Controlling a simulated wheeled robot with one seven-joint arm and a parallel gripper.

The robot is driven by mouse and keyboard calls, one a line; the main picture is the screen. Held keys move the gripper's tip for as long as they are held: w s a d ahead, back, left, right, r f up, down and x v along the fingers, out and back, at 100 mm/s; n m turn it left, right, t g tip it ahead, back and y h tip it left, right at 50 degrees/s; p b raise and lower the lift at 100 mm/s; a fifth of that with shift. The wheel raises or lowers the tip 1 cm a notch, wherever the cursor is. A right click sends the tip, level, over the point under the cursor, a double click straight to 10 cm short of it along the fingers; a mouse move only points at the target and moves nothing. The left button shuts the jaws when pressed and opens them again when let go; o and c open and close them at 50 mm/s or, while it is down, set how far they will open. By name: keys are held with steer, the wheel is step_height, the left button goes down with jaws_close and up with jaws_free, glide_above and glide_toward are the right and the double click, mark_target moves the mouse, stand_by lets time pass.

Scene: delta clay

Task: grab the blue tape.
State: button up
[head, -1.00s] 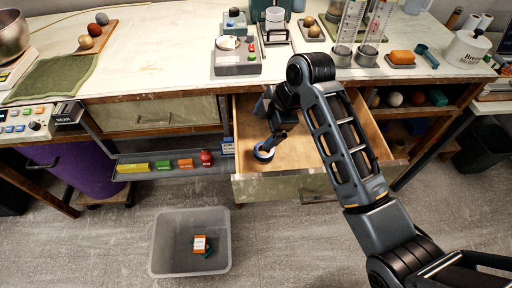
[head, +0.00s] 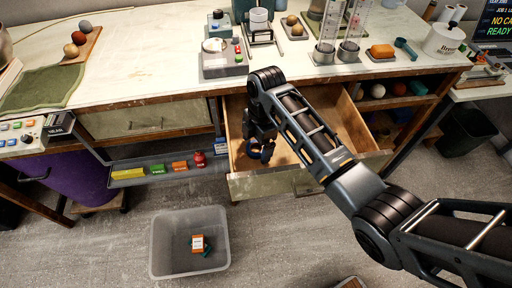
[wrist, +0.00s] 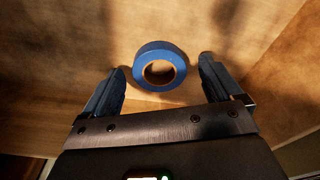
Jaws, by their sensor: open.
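The blue tape (wrist: 160,51) is a roll with a brown core. In the wrist view it lies flat on the wooden bottom of the open drawer (head: 347,128). My gripper (wrist: 162,66) is open and empty, its two fingers on either side of the roll with gaps to each. The roll sits around and slightly beyond the fingertip line. In the head view my gripper reaches down into the drawer's left part, and the tape is mostly hidden by it.
Drawer walls surround the gripper, with the front panel (head: 270,184) nearest. The workbench top (head: 150,60) is above and behind. A shelf (head: 135,179) with small coloured blocks is left of the drawer. A grey bin (head: 160,245) stands on the floor.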

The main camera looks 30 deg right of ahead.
steer(key=shift+f, duration=0.15)
steer(key=c, duration=1.1)
steer(key=shift+c, duration=0.2)
